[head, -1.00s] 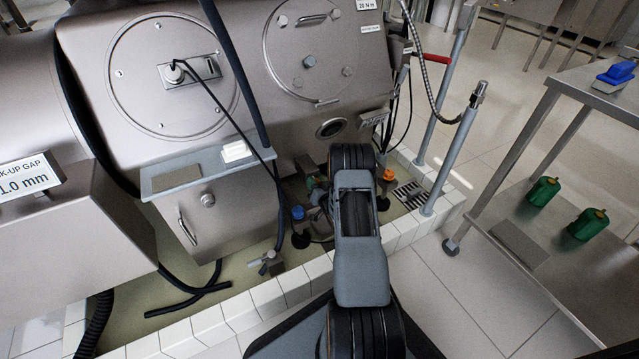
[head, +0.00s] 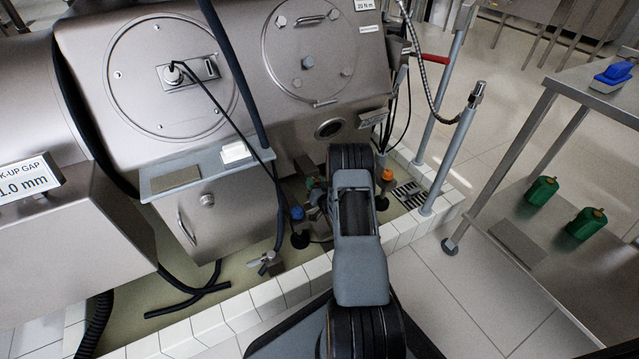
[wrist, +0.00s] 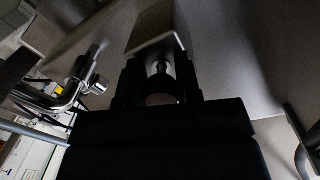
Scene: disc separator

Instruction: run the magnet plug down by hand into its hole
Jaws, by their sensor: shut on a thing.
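In the wrist view my gripper (wrist: 160,80) is shut on a small dark piece with a rounded, shiny end, which I take to be the magnet plug (wrist: 160,68). It sits between the two black fingers, in deep shadow. A grey metal block (wrist: 157,25) lies just beyond the fingertips. I cannot make out the hole, or whether the plug touches it.
A tiled kerb (head: 265,298) borders the sump floor. A blue-capped fitting (head: 297,213) and an orange-capped fitting (head: 388,175) stand beside my arm. A steel table (head: 560,170) with green bottles is at right. A bright pipe (wrist: 65,95) lies left in the wrist view.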

